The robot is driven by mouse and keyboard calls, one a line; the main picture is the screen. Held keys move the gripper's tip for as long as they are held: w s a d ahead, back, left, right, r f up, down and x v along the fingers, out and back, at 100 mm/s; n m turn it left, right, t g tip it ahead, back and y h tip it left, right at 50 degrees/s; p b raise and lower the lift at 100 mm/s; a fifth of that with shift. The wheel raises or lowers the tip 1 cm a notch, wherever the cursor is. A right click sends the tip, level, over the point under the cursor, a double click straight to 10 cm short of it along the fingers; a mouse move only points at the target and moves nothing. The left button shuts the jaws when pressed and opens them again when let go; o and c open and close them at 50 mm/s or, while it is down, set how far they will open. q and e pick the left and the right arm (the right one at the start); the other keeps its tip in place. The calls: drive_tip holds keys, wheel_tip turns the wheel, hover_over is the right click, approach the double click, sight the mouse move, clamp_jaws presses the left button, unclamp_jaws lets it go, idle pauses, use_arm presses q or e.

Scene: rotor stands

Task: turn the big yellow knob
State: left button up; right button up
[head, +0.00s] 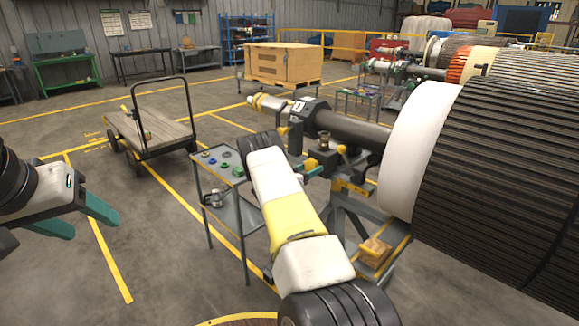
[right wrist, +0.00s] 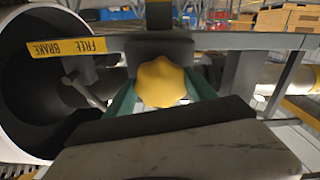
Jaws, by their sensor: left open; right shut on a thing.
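The big yellow knob (right wrist: 161,81) is a lobed disc in the middle of the right wrist view. My right gripper (right wrist: 163,98) is shut on it, with a green finger at each side. My left gripper (head: 84,219) is at the left of the head view, open and empty, above bare floor.
The stand (head: 352,210) bears a rotor shaft (head: 350,129) and a large ribbed drum (head: 490,170). A grey trolley (head: 218,178) with small parts is left of my right arm. A flat cart (head: 150,130) stands behind. A "FREE BRAKE" label (right wrist: 66,47) shows beside the knob.

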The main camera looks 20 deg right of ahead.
drive_tip(key=o, duration=1.4)
drive_tip(key=shift+v, duration=3.95)
